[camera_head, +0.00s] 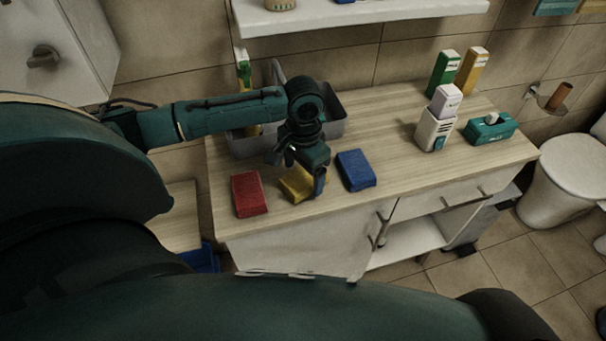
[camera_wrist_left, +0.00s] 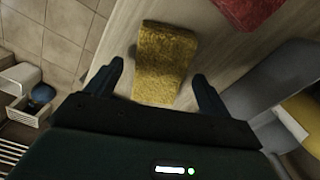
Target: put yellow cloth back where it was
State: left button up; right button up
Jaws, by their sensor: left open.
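The yellow cloth (camera_head: 296,185) lies on the wooden counter, between a red cloth (camera_head: 249,193) on its left and a blue cloth (camera_head: 355,170) on its right. My left gripper (camera_head: 297,172) is right above the yellow cloth and hides part of it in the head view. In the left wrist view the gripper (camera_wrist_left: 158,82) is open, with one finger on each side of the near part of the yellow cloth (camera_wrist_left: 165,60). Whether the fingers touch it I cannot tell. My right gripper is not in view.
A grey basin (camera_head: 334,118) stands behind the gripper on the counter (camera_head: 390,140). A white bottle (camera_head: 432,130), a teal box (camera_head: 490,128) and green and orange cartons (camera_head: 470,70) stand on the right. A white shelf (camera_head: 360,14) hangs above.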

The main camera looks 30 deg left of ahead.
pick_arm(q)
notch_tip(320, 180, up, 10)
jog(key=shift+r, duration=0.25)
dwell(0.5)
jog(key=s+d+f, duration=0.1)
jog(key=d+f, duration=0.1)
jog(key=s+d+f+m+h, duration=0.1)
jog(key=d+f, duration=0.1)
jog(key=d, duration=0.1)
jog(key=s+d+f+m+t, duration=0.1)
jog(key=d+f, duration=0.1)
jog(key=shift+s+d+f, duration=0.25)
jog(key=shift+s, duration=0.05)
jog(key=s+d+f+t+h, duration=0.2)
jog(key=s+d+f, duration=0.2)
jog(key=s, duration=0.1)
jog(key=s+a+f+n+y, duration=0.1)
jog(key=s+a+n, duration=0.15)
jog(key=s, duration=0.25)
jog(key=s+a+f+n+y, duration=0.1)
jog(key=s+a+y, duration=0.15)
jog(key=s, duration=0.25)
jog(key=w+d+f+t+h, duration=0.3)
jog(key=w+d+f+t, duration=0.1)
jog(key=f+t, duration=0.3)
jog(key=shift+w+d+f+m, duration=0.4)
jog(key=shift+w+f, duration=0.3)
jog(key=shift+f, duration=0.2)
jog(key=shift+h, duration=0.25)
